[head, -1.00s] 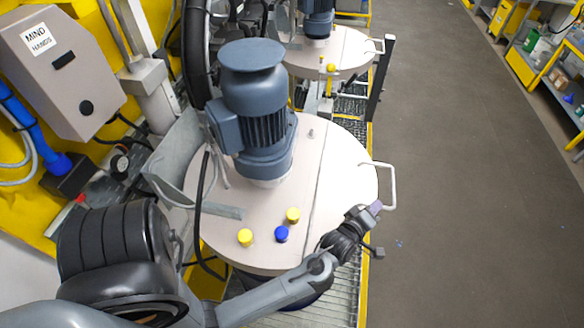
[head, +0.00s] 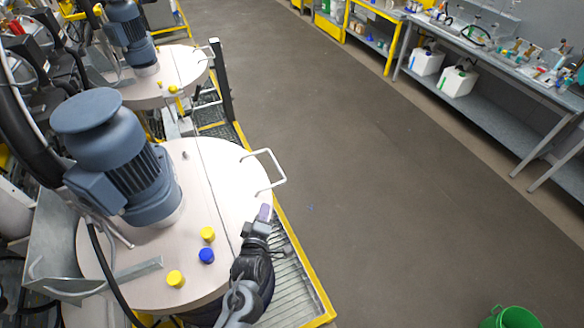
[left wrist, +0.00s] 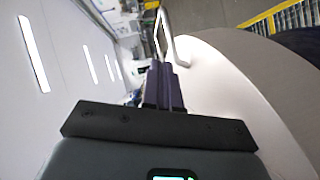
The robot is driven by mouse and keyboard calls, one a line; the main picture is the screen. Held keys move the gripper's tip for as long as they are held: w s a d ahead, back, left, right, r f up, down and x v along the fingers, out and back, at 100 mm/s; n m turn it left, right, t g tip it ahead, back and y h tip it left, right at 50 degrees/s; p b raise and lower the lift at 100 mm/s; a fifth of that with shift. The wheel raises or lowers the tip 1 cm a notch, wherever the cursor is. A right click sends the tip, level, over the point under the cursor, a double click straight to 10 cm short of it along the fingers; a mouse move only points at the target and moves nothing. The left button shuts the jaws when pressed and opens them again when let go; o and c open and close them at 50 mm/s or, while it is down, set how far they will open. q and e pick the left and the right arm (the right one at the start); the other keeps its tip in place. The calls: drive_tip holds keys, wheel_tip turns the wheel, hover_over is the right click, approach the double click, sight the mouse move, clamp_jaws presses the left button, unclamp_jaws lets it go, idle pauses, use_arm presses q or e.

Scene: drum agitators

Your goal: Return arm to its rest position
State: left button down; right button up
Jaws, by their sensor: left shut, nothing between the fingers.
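My left gripper (head: 265,212) is at the right edge of the near drum's pale lid (head: 215,175), just below the lid's white handle (head: 268,172) in the head view. Its purple fingers are shut with nothing between them. In the left wrist view the shut fingers (left wrist: 163,85) point toward the white handle (left wrist: 172,38), and the lid (left wrist: 245,75) fills the right side. I cannot tell whether the fingertips touch the handle. My right gripper is not in view.
A blue-grey motor (head: 120,160) stands on the near lid, with yellow caps (head: 208,234) and a blue cap (head: 206,255) beside it. A second drum lid (head: 180,75) lies behind. The grey floor is open to the right. A workbench (head: 500,80) and a green bin (head: 510,317) are farther right.

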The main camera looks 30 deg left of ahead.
use_arm(q)
drive_tip(key=shift+m, duration=0.5)
drive_tip(key=s, duration=0.1)
drive_tip(key=s+f, duration=0.2)
drive_tip(key=shift+s+a, duration=0.2)
drive_tip(key=shift+a, duration=0.15)
drive_tip(key=shift+s+a+r+m+h+p, duration=0.1)
drive_tip(key=shift+s+r+m+h+p, duration=0.25)
drive_tip(key=shift+s, duration=0.5)
drive_tip(key=s+d+m+g+h, duration=0.2)
drive_tip(key=s+d+m+g, duration=0.2)
drive_tip(key=s+m, duration=0.5)
drive_tip(key=s+d+r+m+g+h, duration=0.1)
drive_tip(key=s+d+m+g+h, duration=0.2)
drive_tip(key=s+m+g, duration=0.3)
drive_tip(key=s+d+m, duration=0.1)
drive_tip(key=s+m, duration=0.2)
drive_tip(key=m, duration=0.1)
drive_tip(key=shift+s+d+r+g+p, duration=0.2)
drive_tip(key=shift+s+g+p, duration=0.1)
drive_tip(key=shift+s+p, duration=0.1)
drive_tip(key=shift+s+a, duration=0.1)
